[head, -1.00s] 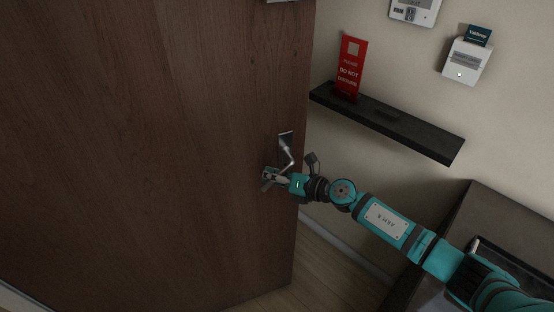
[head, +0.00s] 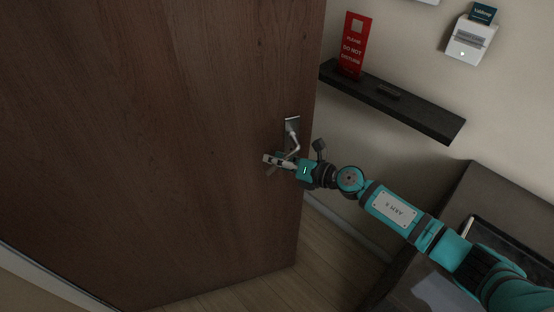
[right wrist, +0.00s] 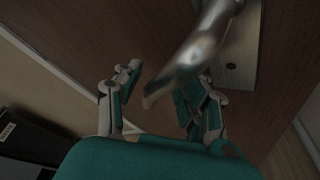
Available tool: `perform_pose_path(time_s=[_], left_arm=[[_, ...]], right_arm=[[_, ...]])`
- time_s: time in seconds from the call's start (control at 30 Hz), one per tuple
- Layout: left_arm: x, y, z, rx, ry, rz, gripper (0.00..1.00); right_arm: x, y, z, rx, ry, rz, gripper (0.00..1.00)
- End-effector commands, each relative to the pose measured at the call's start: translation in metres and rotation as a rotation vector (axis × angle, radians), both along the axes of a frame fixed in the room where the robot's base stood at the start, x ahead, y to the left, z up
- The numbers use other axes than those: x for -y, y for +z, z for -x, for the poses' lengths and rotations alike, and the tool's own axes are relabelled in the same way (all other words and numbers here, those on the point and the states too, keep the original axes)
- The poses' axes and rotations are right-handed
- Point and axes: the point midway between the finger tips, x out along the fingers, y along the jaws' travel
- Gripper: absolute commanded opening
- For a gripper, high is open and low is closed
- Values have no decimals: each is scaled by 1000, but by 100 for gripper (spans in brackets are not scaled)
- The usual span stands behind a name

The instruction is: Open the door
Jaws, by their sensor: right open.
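The brown wooden door (head: 150,120) fills the left and middle of the head view and stands ajar, with floor showing past its right edge. Its metal lever handle (head: 294,140) sits near that edge, on a plate. My right gripper (head: 270,161) is at the lever's lower end. In the right wrist view, the lever (right wrist: 190,60) comes down between the two open fingers of the gripper (right wrist: 160,95), nearer the right finger. I cannot tell whether it touches. My left gripper is not in view.
A black wall shelf (head: 395,103) with a red do-not-disturb sign (head: 353,45) is right of the door. A white card holder (head: 470,40) is on the wall. A dark counter (head: 500,205) stands at the lower right, beneath my arm.

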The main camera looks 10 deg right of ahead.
Motion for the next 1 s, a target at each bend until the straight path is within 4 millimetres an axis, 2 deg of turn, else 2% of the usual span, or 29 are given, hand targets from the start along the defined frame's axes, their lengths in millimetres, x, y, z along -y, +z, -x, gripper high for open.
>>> perform_pose_path(time_s=[0.13, 0.27, 0.7, 1.0], left_arm=[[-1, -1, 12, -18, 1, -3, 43], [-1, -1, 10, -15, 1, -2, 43], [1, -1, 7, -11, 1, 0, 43], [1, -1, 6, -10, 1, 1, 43]], right_arm=[[0, 1, 0, 0, 1, -1, 40], [7, 2, 6, 0, 0, 0, 40], [69, 21, 63, -2, -2, 2, 40], [86, 27, 79, -1, 0, 0, 40]])
